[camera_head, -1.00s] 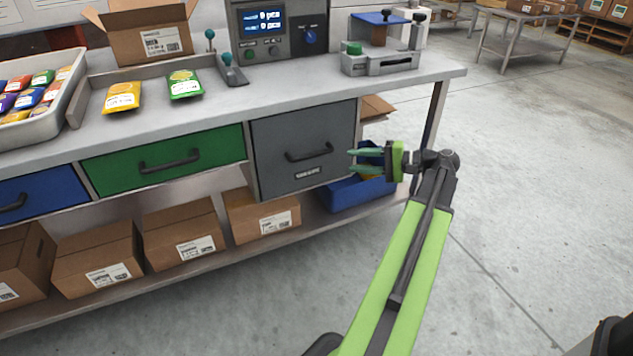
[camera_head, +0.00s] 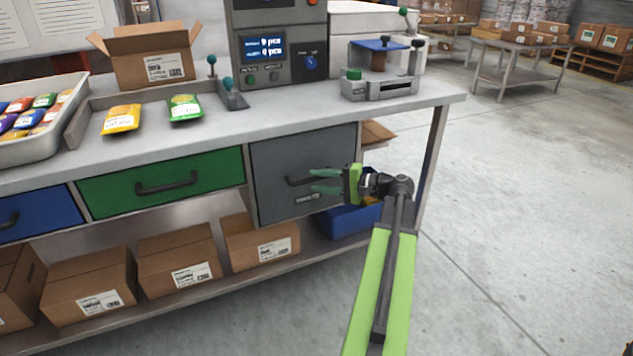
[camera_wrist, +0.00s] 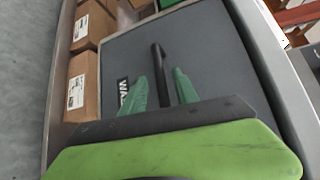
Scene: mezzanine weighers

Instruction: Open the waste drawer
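The waste drawer is the grey drawer (camera_head: 275,165) at the right end of the bench, and it is shut flush in its frame. Its dark bar handle (camera_head: 296,182) is partly hidden behind my gripper in the head view. My gripper (camera_head: 318,181) is open, its two green fingers pointing at the drawer front. In the wrist view, the grey drawer front (camera_wrist: 205,62) carries a label that is partly covered. The black handle (camera_wrist: 160,70) runs between the two fingers of my gripper (camera_wrist: 166,84). I cannot tell whether the fingers touch the handle.
A green drawer (camera_head: 150,183) and a blue drawer (camera_head: 35,212) are beside it to the left. Cardboard boxes (camera_head: 180,259) and a blue bin (camera_head: 349,220) stand on the lower shelf. The floor (camera_head: 500,200) to the right is clear.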

